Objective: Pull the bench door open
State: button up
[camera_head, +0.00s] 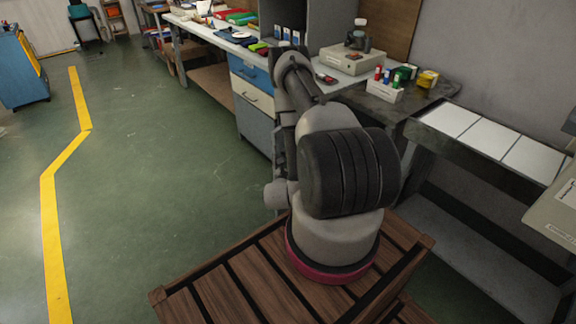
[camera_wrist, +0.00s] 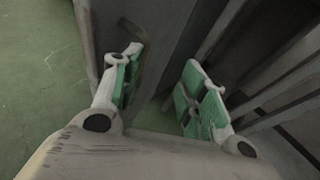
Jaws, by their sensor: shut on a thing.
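The bench door (camera_head: 256,129) is the grey panel under the blue drawer and the cream drawer. Its right side is hidden behind my arm in the head view. In the wrist view the grey door panel (camera_wrist: 168,38) runs up and away between my fingers, with a dark bar handle (camera_wrist: 133,31) near the left fingertip. My gripper (camera_wrist: 163,72) has green-padded fingers set wide apart, shut on the bench door; the exact contact is hard to make out. The head view does not show the gripper clearly, because my arm covers it.
The blue drawer (camera_head: 250,73) and cream drawer (camera_head: 253,96) are closed above the door. The worktop carries a grey device (camera_head: 352,60) and small boxes. A side table with white panels (camera_head: 490,130) stands right. Green floor (camera_head: 150,170) is clear to the left.

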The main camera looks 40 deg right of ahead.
jog(key=shift+s+d, duration=0.3)
jog(key=shift+s, duration=0.25)
jog(key=shift+c, duration=0.6)
jog(key=s, duration=0.3)
jog(key=shift+s+a, duration=0.15)
jog(key=shift+s, duration=0.1)
